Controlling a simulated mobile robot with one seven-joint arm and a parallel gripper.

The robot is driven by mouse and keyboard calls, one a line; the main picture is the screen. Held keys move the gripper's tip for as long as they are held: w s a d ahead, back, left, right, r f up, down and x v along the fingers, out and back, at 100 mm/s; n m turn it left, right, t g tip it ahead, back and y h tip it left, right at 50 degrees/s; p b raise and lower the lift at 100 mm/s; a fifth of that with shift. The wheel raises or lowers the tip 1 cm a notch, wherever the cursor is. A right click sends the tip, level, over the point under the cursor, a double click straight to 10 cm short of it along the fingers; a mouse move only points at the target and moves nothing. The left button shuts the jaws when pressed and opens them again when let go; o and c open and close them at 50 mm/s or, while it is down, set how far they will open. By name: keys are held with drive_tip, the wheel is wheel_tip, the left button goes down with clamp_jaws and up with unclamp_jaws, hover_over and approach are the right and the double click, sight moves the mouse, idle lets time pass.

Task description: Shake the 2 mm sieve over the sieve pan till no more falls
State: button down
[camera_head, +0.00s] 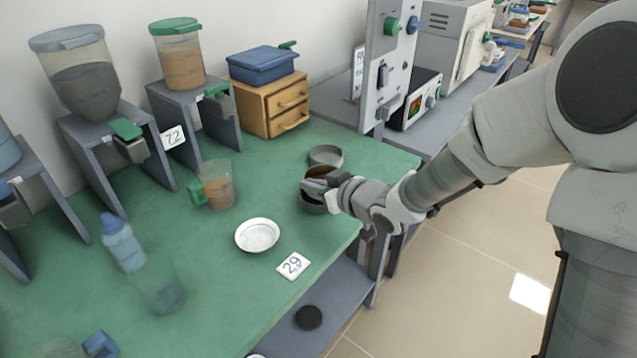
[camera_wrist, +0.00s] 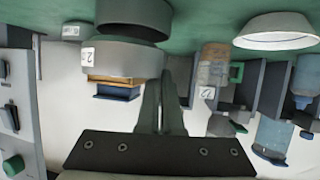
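The 2 mm sieve is a grey ring with a small white "2" label in the wrist view (camera_wrist: 125,58). In the head view the sieve (camera_head: 319,172) shows brown material inside. My gripper (camera_head: 318,187) is at its near side; in the wrist view the two fingers (camera_wrist: 166,82) are close together at the sieve's wall and look shut on it. The sieve pan (camera_head: 312,206) is a grey round dish under the sieve, partly hidden by my gripper; it also shows in the wrist view (camera_wrist: 134,14). I cannot tell whether anything is falling.
Another grey ring (camera_head: 326,155) stands just behind the sieve. A wooden drawer box (camera_head: 270,105) stands behind. The green table's right edge is close.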

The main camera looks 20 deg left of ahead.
drive_tip(key=shift+r, duration=0.15)
drive_tip(key=shift+a+r+p, duration=0.3)
drive_tip(key=shift+r+p, duration=0.5)
drive_tip(key=shift+r, duration=0.2)
drive_tip(key=shift+a+r+p, duration=0.3)
drive_tip(key=shift+r+p, duration=0.5)
drive_tip(key=shift+r, duration=0.15)
drive_tip(key=shift+w+d+f, duration=0.1)
drive_tip(key=shift+f, duration=0.05)
